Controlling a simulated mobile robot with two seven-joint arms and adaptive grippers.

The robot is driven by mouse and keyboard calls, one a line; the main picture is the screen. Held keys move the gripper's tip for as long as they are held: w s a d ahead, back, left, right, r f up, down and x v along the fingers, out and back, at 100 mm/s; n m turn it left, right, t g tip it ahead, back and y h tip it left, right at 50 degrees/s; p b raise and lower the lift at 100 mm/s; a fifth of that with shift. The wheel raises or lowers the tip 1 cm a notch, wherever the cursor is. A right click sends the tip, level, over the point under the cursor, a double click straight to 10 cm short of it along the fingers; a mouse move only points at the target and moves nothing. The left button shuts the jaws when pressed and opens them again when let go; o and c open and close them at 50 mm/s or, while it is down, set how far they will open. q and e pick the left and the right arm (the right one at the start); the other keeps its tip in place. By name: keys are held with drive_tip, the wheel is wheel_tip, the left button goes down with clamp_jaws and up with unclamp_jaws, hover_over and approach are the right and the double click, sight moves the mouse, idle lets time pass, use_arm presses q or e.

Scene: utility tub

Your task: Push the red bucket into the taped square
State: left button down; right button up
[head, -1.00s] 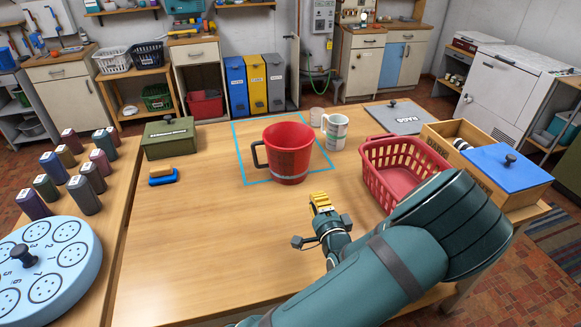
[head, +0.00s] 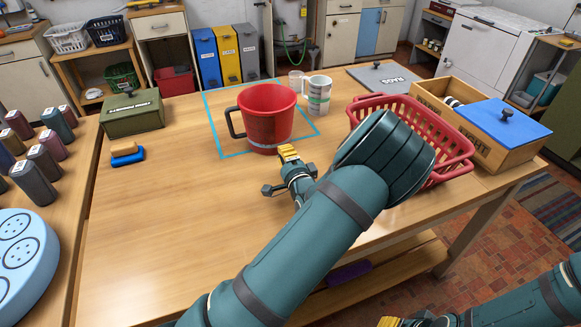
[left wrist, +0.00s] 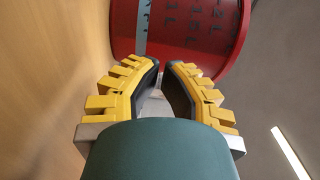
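The red bucket (head: 266,112) stands upright on the wooden table, its dark handle toward the left. It covers part of the blue taped square (head: 212,123). Its base overlaps the near tape line, with most of the square behind and left of it. My left gripper (head: 288,152) is low over the table, just right of and in front of the bucket's base. In the left wrist view, the gripper's yellow fingers (left wrist: 163,66) nearly meet, with nothing between them, and the bucket (left wrist: 185,30) is directly ahead. I cannot tell whether they touch. My right gripper (head: 390,321) is barely visible at the bottom edge.
A red basket (head: 440,160) is farther right, partly behind my left arm. A green box (head: 133,112) and blue-orange brush (head: 127,155) are at left. The table's front left is clear.

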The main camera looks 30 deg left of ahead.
sight(276, 138)
use_arm(q)
drive_tip(key=b+x, duration=0.1)
drive_tip(key=x, duration=0.5)
use_arm(e)
drive_tip(key=shift+w+f, duration=0.15)
drive_tip(key=shift+f, duration=0.45)
use_arm(q)
drive_tip(key=shift+w, duration=0.15)
